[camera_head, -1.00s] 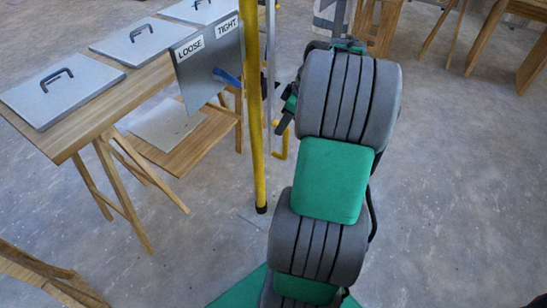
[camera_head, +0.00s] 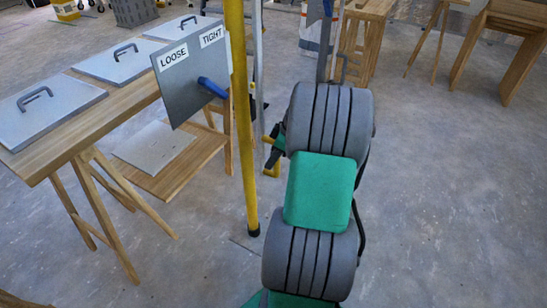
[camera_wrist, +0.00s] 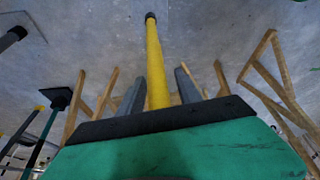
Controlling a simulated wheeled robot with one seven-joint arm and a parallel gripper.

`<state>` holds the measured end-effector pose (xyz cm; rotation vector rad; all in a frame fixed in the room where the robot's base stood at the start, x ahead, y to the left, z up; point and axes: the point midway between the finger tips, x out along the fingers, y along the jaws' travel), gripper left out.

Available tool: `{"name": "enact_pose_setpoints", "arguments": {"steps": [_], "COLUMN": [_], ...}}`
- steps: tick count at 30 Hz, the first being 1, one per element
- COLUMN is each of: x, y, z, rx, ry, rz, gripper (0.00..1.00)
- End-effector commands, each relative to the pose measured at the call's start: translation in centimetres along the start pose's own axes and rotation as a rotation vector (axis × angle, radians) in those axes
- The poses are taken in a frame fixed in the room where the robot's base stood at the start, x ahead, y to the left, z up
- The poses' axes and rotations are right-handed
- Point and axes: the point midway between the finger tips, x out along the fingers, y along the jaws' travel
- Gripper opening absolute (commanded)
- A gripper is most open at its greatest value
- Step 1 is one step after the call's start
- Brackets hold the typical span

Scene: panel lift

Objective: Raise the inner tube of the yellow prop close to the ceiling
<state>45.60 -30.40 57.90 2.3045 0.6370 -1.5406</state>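The yellow prop (camera_head: 242,130) stands upright left of my arm in the head view, its dark foot (camera_head: 253,231) on the floor. Its upper part and top are cut off by the picture edge, so the ceiling gap is hidden. A grey plate marked LOOSE and TIGHT (camera_head: 188,76) with a blue lever (camera_head: 212,88) is beside it; the lever points down right, near neither word. My gripper (camera_wrist: 161,85) shows in the wrist view with its two fingers apart, the yellow tube (camera_wrist: 157,65) seen between them. I see narrow gaps; contact cannot be told.
A wooden table (camera_head: 60,150) with several grey handled panels stands at the left. A low wooden shelf (camera_head: 185,170) holds a flat grey sheet. A thin grey pole (camera_head: 260,90) stands just right of the prop. Wooden trestles are at the back right. The right floor is clear.

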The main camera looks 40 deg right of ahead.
Motion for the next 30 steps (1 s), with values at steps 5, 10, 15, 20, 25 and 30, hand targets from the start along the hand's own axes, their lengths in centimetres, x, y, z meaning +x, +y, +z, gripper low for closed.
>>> {"name": "enact_pose_setpoints", "arguments": {"steps": [5, 10, 15, 20, 25, 30], "x": [-0.02, -0.03, -0.04, -0.04, -0.05, -0.05], "y": [0.0, 0.01, 0.01, 0.02, 0.02, 0.03], "z": [0.0, 0.0, 0.01, 0.01, 0.01, 0.01], "rx": [0.0, 0.0, 0.0, 0.001, 0.001, 0.001], "ry": [0.0, 0.0, 0.0, 0.0, 0.0, 0.0], "rz": [0.0, 0.0, 0.001, 0.001, 0.001, 0.001], "gripper": [0.26, 0.12, 0.0, 0.0, 0.0, 0.0]}}
